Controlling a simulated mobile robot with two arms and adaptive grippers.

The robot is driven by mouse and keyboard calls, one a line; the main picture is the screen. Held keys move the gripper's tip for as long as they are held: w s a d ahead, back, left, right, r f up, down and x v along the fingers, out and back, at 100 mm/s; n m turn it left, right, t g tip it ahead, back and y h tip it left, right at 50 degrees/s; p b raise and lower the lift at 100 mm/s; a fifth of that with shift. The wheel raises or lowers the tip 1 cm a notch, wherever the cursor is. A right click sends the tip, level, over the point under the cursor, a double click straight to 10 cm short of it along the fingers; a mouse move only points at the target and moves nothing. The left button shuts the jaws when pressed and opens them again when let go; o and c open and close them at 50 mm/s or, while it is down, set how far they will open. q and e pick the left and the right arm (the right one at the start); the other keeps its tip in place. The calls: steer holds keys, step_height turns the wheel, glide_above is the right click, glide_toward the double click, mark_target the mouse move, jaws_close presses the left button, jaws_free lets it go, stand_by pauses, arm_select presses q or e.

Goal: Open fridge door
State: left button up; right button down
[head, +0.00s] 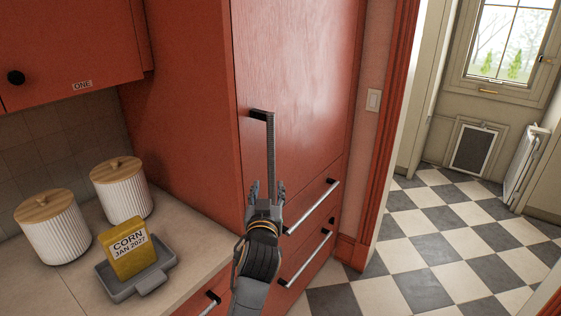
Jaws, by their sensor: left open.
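The fridge door (300,80) is a tall red panel in the middle of the head view, and it is shut. Its long dark vertical handle (270,150) runs down near the door's left edge. My left gripper (265,188) is open, with its fingers pointing up at the lower part of the handle. The handle's lower end shows between the two fingers; I cannot tell whether they touch it. My right gripper is not in view.
Drawers with silver bar handles (312,207) lie below the door. On the left counter (190,222) stand two white ribbed canisters (52,228) with wooden lids and a yellow corn package (128,250) in a grey tray (150,284). A doorway at right opens onto clear checkered floor (440,235).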

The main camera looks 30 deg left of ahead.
arm_select(q)
steer(key=p, duration=0.2)
glide_toward(271, 166)
steer(key=x, duration=0.2)
steer(key=p+x, duration=0.1)
steer(key=x, duration=0.8)
steer(key=shift+w+r+p, duration=0.1)
steer(key=shift+r+p, duration=0.05)
steer(key=shift+p, duration=0.25)
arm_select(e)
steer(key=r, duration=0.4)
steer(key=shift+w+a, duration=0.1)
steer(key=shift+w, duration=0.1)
arm_select(q)
steer(key=shift+c, duration=0.6)
jaws_close()
